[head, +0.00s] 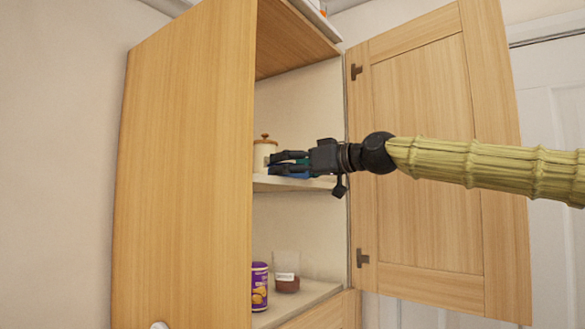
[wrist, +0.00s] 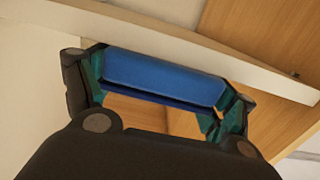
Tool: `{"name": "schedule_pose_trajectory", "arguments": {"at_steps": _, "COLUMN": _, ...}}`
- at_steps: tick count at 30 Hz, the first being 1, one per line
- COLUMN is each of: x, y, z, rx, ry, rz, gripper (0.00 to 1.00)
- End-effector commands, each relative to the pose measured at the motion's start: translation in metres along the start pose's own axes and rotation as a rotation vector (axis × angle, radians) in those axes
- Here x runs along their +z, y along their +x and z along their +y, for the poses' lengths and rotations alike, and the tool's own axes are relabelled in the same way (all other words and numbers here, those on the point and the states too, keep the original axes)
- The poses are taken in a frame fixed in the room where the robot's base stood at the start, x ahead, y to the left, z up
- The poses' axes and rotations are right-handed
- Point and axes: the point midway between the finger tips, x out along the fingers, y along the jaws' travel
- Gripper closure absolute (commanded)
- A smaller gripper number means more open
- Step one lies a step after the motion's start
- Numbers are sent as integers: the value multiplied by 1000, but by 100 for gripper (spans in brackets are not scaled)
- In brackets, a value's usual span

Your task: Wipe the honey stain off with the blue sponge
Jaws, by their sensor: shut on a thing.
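My gripper (head: 280,164) is inside the open wooden cabinet, at the middle shelf (head: 287,184), reaching in from the right. In the wrist view its two fingers are shut on the blue sponge (wrist: 165,75), which spans between them like a bar. In the head view only a little blue of the sponge (head: 300,175) shows by the fingers. I cannot tell whether the sponge touches the shelf. No honey stain can be made out in either view.
A cream jar with a wooden lid (head: 264,153) stands just beyond my fingertips. A purple can (head: 259,287) and a glass container (head: 286,273) stand on the lower shelf. The cabinet's side panel (head: 185,180) and open door (head: 432,165) flank the opening.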

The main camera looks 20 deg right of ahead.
Motion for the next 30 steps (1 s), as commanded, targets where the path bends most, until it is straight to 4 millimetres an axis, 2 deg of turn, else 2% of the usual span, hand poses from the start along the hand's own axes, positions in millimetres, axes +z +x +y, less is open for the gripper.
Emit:
{"name": "schedule_pose_trajectory", "arguments": {"at_steps": 10, "x": 1, "y": 24, "z": 0, "rx": 0, "ry": 1, "rz": -1, "gripper": 32}}
{"name": "schedule_pose_trajectory", "arguments": {"at_steps": 20, "x": 2, "y": 36, "z": 0, "rx": -1, "ry": 0, "rz": -5, "gripper": 32}}
{"name": "schedule_pose_trajectory", "arguments": {"at_steps": 30, "x": 0, "y": 58, "z": 0, "rx": -1, "ry": 2, "rz": -5, "gripper": 32}}
